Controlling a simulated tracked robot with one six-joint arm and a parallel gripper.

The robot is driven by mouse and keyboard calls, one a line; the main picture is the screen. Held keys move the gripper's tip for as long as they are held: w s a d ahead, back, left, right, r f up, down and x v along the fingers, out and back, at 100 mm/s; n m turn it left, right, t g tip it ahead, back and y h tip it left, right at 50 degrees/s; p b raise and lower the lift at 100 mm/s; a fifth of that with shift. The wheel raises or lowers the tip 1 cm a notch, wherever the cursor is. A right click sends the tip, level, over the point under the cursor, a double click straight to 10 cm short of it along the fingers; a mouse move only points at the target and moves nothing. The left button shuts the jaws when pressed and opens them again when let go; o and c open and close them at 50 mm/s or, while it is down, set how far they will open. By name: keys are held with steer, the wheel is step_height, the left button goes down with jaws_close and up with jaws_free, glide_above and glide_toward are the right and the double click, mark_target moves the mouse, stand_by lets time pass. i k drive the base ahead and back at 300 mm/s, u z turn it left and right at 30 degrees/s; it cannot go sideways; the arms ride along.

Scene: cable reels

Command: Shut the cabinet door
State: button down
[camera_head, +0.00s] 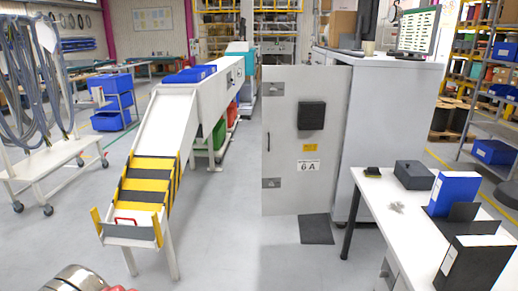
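A light grey door (290,120) marked "6A" faces me near the middle of the view. It carries a black box, a small yellow label and metal plates near its left edge. A small dark handle (268,141) shows on that left edge. The grey cabinet (390,125) stands to the right, touching or close to the door's right edge. The door juts out left past the cabinet and appears open. The cabinet's inside is hidden. My gripper's fingers are not visible. A metal cylinder with red beside it at the bottom left may be part of my arm.
A conveyor (165,125) with a yellow-black striped ramp stands left. A white table (395,200) with binders (455,193) and a grey box is at the right, before the cabinet. A dark mat (316,229) lies below the door. Floor between conveyor and door is clear.

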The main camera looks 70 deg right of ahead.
mark_target(303, 167)
steer(key=z, duration=2.85)
steer(key=i, duration=2.45)
